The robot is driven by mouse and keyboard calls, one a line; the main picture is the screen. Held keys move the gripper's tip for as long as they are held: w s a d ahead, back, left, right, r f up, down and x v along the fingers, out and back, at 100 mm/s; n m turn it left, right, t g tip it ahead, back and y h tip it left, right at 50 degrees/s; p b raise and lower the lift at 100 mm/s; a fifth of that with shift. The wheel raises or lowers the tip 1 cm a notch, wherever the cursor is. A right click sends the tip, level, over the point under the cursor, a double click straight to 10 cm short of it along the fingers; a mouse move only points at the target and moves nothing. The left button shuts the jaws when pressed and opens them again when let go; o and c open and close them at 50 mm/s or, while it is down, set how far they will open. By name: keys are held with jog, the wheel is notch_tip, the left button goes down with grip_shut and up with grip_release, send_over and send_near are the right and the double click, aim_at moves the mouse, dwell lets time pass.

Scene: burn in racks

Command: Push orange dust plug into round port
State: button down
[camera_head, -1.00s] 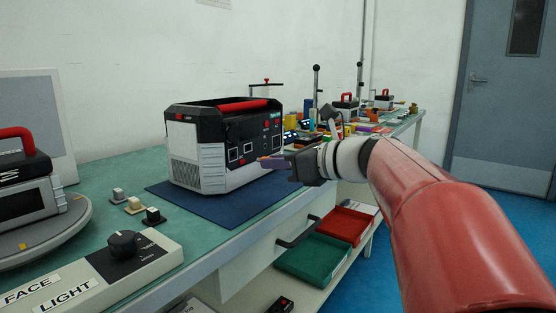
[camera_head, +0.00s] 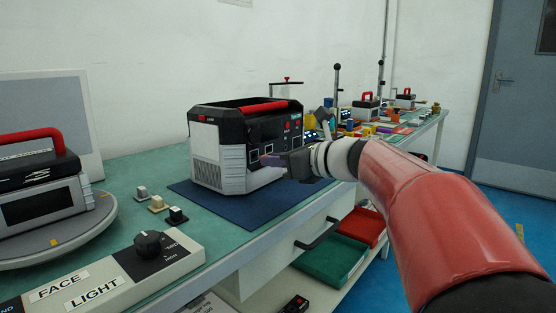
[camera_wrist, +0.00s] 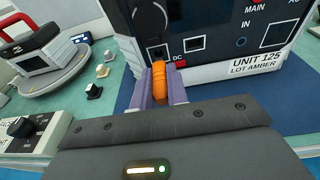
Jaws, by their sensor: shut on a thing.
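The orange dust plug (camera_wrist: 158,84) is upright between the purple fingers of my gripper (camera_wrist: 160,88) in the wrist view. My gripper is shut on it. The plug's far end is just in front of the black and white unit's face, by a dark socket (camera_wrist: 157,53) marked DC. The plug partly hides the area below the socket, and I cannot tell whether they touch. In the head view my gripper (camera_head: 272,160) is at the front of the unit (camera_head: 221,155); the plug is too small to make out there.
The unit stands on a blue mat (camera_head: 215,200) on the green bench. Small blocks (camera_head: 157,203) and a FACE/LIGHT control box (camera_head: 110,277) are left of it. Another red-handled device (camera_head: 45,195) sits on a round turntable. Green and red trays (camera_head: 330,260) lie below the bench edge.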

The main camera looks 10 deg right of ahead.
jog(key=c, duration=2.1)
grip_release()
grip_shut()
jog(key=shift+p, duration=0.55)
jog(key=shift+r+p+x, duration=0.1)
jog(key=shift+p+x, duration=0.15)
jog(key=shift+x, duration=0.35)
jog(key=shift+r+p+x, duration=0.15)
jog(key=shift+p+x, duration=0.05)
jog(key=shift+x, duration=0.4)
jog(key=o, duration=0.8)
grip_release()
jog(key=shift+w, duration=0.1)
